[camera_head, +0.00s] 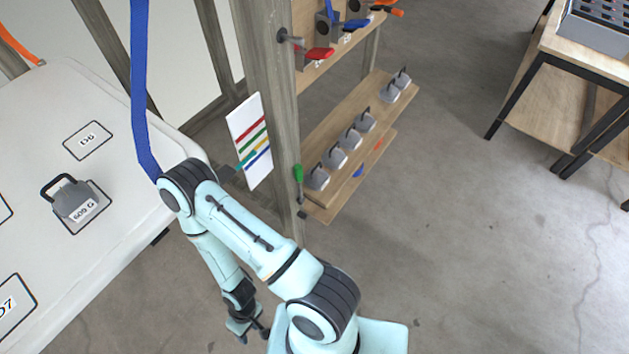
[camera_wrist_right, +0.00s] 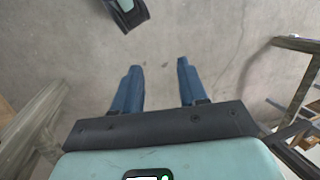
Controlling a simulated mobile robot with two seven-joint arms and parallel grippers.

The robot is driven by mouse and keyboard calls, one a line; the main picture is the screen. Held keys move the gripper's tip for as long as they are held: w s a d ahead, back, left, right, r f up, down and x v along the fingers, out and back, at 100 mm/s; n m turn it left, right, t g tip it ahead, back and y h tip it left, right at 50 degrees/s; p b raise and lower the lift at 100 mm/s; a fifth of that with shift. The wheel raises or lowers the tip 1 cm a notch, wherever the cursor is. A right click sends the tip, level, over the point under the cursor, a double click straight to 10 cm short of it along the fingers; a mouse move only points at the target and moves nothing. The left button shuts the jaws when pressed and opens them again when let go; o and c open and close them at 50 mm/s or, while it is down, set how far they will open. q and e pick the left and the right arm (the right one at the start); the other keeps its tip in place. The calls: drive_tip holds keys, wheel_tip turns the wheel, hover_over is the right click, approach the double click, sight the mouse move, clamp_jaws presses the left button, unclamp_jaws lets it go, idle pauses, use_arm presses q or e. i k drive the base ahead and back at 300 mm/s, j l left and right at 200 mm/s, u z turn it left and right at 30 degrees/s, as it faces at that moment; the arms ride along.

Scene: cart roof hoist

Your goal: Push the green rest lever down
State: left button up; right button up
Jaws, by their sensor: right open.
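The green lever (camera_head: 298,175) hangs handle-down on the side of the wooden post, beside a white card with coloured stripes (camera_head: 250,140). My right gripper (camera_head: 252,332) is low in the head view, pointing down over the concrete floor, below and to the left of the green lever and well apart from it. In the right wrist view its two blue fingers (camera_wrist_right: 157,82) are spread apart with only floor between them. The green lever cannot be made out in that view. My left gripper is in neither view.
A red lever (camera_head: 320,54) and a blue lever (camera_head: 355,23) sit higher on the frame. Several grey weights stand on a wooden shelf (camera_head: 387,86). A white panel (camera_head: 120,185) with a weight labelled 609 G (camera_head: 77,204) lies left.

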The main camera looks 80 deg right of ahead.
sight(297, 169)
drive_tip(key=z, duration=2.6)
drive_tip(key=i+l, duration=0.3)
